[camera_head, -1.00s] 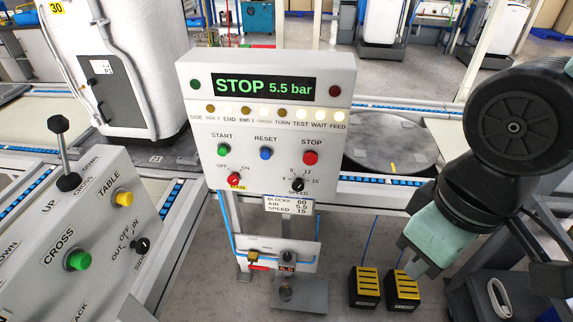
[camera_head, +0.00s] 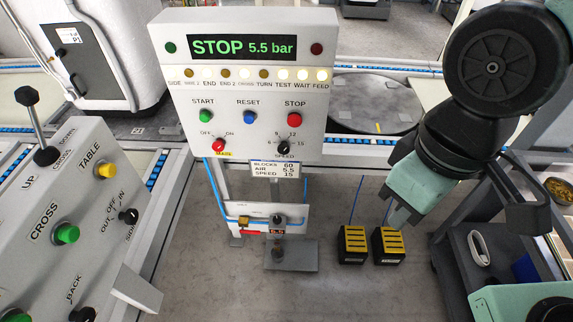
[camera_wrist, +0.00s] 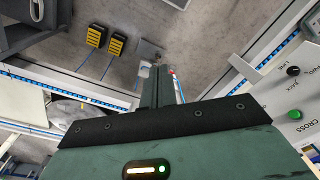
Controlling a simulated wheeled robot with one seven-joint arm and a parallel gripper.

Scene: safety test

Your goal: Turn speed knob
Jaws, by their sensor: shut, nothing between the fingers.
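The black speed knob (camera_head: 283,148) sits at the lower right of the white control panel (camera_head: 183,110), under the red STOP button (camera_head: 295,120). Numbers from 6 to 15 stand around it; its pointer is too small to read surely. A placard (camera_head: 277,169) below it reads blocks 60, air 5.5, speed 15. The display (camera_head: 243,47) reads STOP 5.5 bar. My gripper (camera_head: 392,218) is shut and empty, to the right of and lower than the knob in the picture, apart from the panel. Its fingers (camera_wrist: 158,84) show in the wrist view, where I cannot make out the knob.
Beside the speed knob are the blue RESET button (camera_head: 250,117), green START button (camera_head: 206,116) and red main knob (camera_head: 219,146). A second console (camera_head: 75,205) with a lever stands at the left. Yellow-black foot pedals (camera_head: 354,243) lie on the floor. A dark cart (camera_head: 480,275) stands at the right.

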